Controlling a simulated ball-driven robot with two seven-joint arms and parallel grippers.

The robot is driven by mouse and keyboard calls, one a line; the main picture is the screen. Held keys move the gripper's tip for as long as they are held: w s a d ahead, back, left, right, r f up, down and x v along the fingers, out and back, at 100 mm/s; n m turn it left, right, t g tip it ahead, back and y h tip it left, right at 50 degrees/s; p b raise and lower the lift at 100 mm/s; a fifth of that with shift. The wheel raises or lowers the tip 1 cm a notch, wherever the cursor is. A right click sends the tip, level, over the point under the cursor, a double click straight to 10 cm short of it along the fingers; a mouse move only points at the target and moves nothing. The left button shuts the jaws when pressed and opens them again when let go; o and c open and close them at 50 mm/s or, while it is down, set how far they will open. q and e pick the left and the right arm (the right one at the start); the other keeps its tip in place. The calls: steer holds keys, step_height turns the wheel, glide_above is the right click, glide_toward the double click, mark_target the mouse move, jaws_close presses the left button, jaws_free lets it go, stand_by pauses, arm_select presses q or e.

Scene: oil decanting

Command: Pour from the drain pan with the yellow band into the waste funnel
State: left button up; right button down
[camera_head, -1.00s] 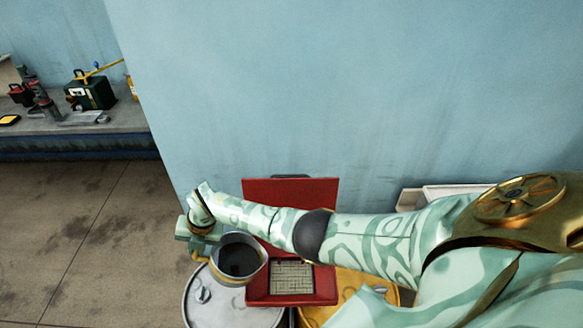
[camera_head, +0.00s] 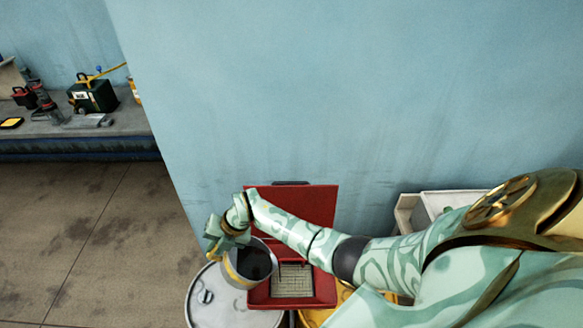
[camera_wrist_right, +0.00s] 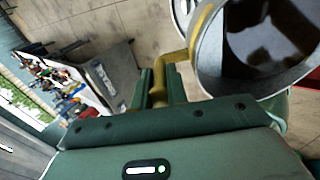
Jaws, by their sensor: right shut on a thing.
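The drain pan with the yellow band (camera_head: 237,270) is a grey metal pan with dark liquid inside. My right gripper (camera_head: 222,247) is shut on the pan's yellow handle, which shows between the fingers in the right wrist view (camera_wrist_right: 162,88). The pan (camera_wrist_right: 215,60) hangs tilted, mouth toward the right, at the left edge of the red waste funnel (camera_head: 325,290). The funnel is a square red box with a grate inside and a raised red lid behind. I cannot tell whether pan and funnel touch. My left gripper is not in view.
A white drum (camera_head: 205,300) stands below the pan, and a yellow drum (camera_head: 312,317) stands under the funnel's right side. A blue wall (camera_head: 350,90) rises behind. A bench (camera_head: 60,127) with tools and a dark green box is at far left. Open floor lies left of the drums.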

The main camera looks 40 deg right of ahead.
steer(key=shift+s+d, duration=0.25)
steer(key=shift+d, duration=0.05)
steer(key=shift+s+d+f+y+b, duration=0.1)
steer(key=shift+s+d+y+b, duration=0.1)
steer(key=shift+d+y+b, duration=0.15)
stand_by(0.4)
steer(key=shift+s+d+r+t+y+b, duration=0.25)
steer(key=shift+s+d+t+y+b, duration=0.45)
steer(key=shift+d+b, duration=0.25)
stand_by(1.0)
